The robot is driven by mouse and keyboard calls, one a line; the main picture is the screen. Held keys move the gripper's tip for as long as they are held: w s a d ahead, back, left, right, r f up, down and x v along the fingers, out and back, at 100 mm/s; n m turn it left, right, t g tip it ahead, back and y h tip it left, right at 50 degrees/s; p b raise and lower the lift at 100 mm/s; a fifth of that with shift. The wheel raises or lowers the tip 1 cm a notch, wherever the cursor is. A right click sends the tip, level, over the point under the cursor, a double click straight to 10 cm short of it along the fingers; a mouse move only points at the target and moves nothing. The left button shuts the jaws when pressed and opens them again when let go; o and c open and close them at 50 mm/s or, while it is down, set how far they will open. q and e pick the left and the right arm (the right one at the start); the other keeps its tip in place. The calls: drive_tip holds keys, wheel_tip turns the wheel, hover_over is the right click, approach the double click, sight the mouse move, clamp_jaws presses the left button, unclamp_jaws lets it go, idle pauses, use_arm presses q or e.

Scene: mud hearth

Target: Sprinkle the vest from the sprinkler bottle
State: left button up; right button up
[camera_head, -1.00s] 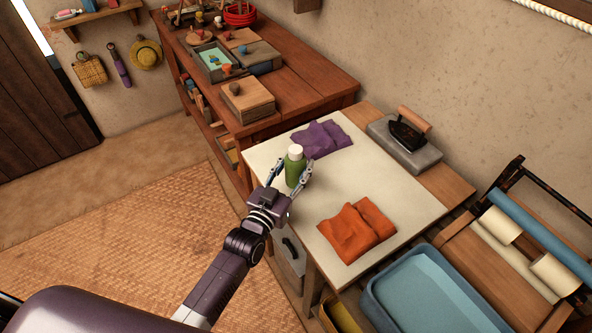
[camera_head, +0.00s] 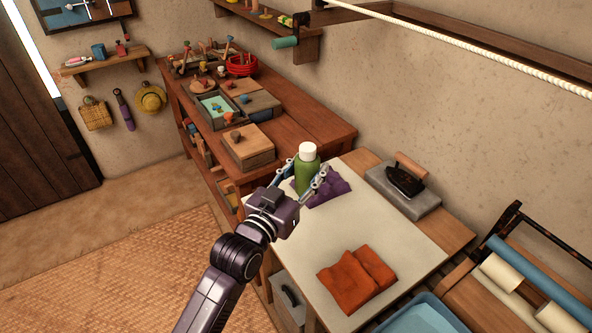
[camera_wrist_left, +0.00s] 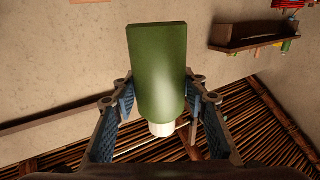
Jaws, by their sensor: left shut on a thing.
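My left gripper (camera_head: 303,178) is shut on the green sprinkler bottle (camera_head: 306,165), which has a white cap. The bottle is upright and held up in the air, in front of a crumpled purple cloth (camera_head: 334,192) on the pale-topped table (camera_head: 390,232). A folded orange cloth (camera_head: 352,282) lies nearer on the same table, apart from the bottle. I cannot tell which cloth is the vest. In the left wrist view the green bottle (camera_wrist_left: 158,70) sits between the two finger pads, its white cap toward the bottom of the picture. My right gripper is not in view.
An iron (camera_head: 405,180) rests on a grey block (camera_head: 402,197) at the table's back right. A blue basin (camera_head: 425,318) is at the front right, beside a roller frame (camera_head: 530,275). A wooden bench (camera_head: 305,115) with boxes stands behind. A rope (camera_head: 470,48) crosses above.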

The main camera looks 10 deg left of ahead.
use_arm(q)
drive_tip(key=s+d+f+m+g+h+b, duration=0.2)
drive_tip(key=s+d+f+m+h+b, duration=0.3)
drive_tip(key=m, duration=1.7)
drive_tip(key=d+f, duration=0.5)
drive_tip(key=f, duration=0.2)
drive_tip(key=shift+s+d+g, duration=0.3)
drive_tip(key=shift+s+d, duration=0.1)
